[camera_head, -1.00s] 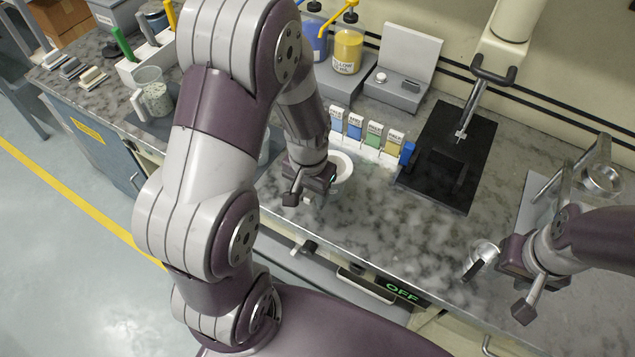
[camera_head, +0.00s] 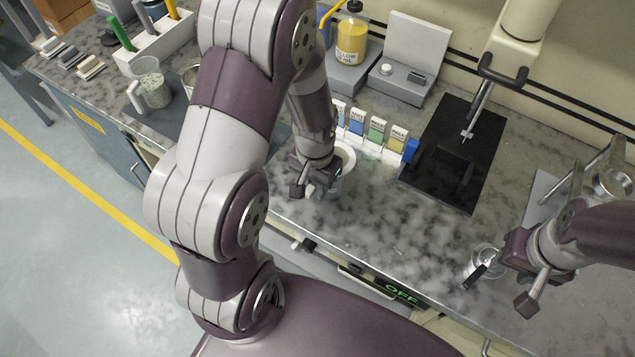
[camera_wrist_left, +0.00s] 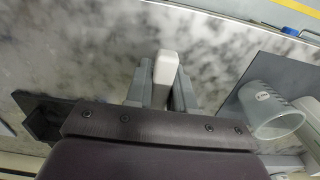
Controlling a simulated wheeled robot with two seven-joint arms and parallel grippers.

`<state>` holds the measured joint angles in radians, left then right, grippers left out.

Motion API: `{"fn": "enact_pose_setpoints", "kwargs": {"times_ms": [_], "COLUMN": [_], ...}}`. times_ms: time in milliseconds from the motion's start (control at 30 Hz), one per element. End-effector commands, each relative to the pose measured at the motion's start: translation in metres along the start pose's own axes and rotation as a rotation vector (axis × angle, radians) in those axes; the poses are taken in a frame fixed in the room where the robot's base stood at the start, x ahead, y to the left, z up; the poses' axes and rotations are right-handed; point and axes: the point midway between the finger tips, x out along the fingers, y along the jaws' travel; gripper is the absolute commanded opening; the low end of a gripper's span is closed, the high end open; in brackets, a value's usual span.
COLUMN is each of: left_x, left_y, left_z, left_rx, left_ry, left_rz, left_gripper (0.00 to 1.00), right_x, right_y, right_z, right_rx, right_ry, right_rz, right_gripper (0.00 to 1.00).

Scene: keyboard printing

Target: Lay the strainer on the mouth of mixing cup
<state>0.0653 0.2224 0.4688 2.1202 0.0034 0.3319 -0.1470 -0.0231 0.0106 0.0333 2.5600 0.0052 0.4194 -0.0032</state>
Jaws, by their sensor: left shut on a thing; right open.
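My left gripper (camera_head: 312,180) is shut on a pale handle (camera_wrist_left: 166,66), seen between its fingers in the left wrist view. A round white rim (camera_head: 346,156) shows just beyond this gripper in the head view; I cannot tell whether it belongs to the held thing. My right gripper (camera_head: 515,275) is open at the right. Beside it is a small round clear or metallic piece (camera_head: 490,256) with a black handle (camera_head: 474,277), possibly the strainer. A clear cup (camera_head: 152,84) with pale granules stands at the left. I cannot tell which vessel is the mixing cup.
A black tray (camera_head: 480,185) lies under a press-like machine. Coloured packets (camera_head: 377,132) stand behind my left gripper. A yellow bottle (camera_head: 352,42) is at the back. A metal stand (camera_head: 570,185) is at the right. The front middle of the counter is clear.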

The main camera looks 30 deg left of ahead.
Motion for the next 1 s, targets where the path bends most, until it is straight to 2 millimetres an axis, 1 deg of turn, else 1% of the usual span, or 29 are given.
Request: {"fn": "enact_pose_setpoints", "kwargs": {"times_ms": [133, 167, 267, 500, 600, 767, 1000], "left_x": [-0.027, -0.032, -0.043, -0.079, -0.090, -0.098, -0.099], "left_y": [0.000, 0.003, 0.025, 0.080, 0.096, 0.107, 0.108], "left_z": [-0.001, 0.000, 0.009, 0.032, 0.039, 0.045, 0.045], "left_rx": [0.000, 0.003, 0.008, 0.008, 0.007, 0.002, 0.000], "left_ry": [0.007, 0.007, 0.006, 0.006, 0.005, 0.001, 0.001], "left_rz": [-0.001, -0.001, -0.001, 0.000, 0.000, -0.001, -0.001], "left_gripper": [0.00, 0.00, 0.00, 0.00, 0.00, 0.00, 0.00], "right_x": [0.004, 0.005, 0.008, 0.014, 0.015, 0.016, 0.016], "right_y": [0.000, 0.000, 0.000, 0.000, 0.000, 0.000, 0.000], "right_z": [0.001, 0.001, 0.001, 0.002, 0.002, 0.002, 0.002], "right_rx": [0.000, 0.000, 0.000, 0.000, 0.000, 0.000, 0.000], "right_ry": [0.000, 0.000, 0.000, 0.000, 0.000, 0.000, 0.000], "right_rz": [0.000, 0.000, 0.000, 0.000, 0.000, 0.000, 0.000], "right_gripper": [0.43, 0.43, 0.43, 0.43, 0.43, 0.43, 0.43]}}
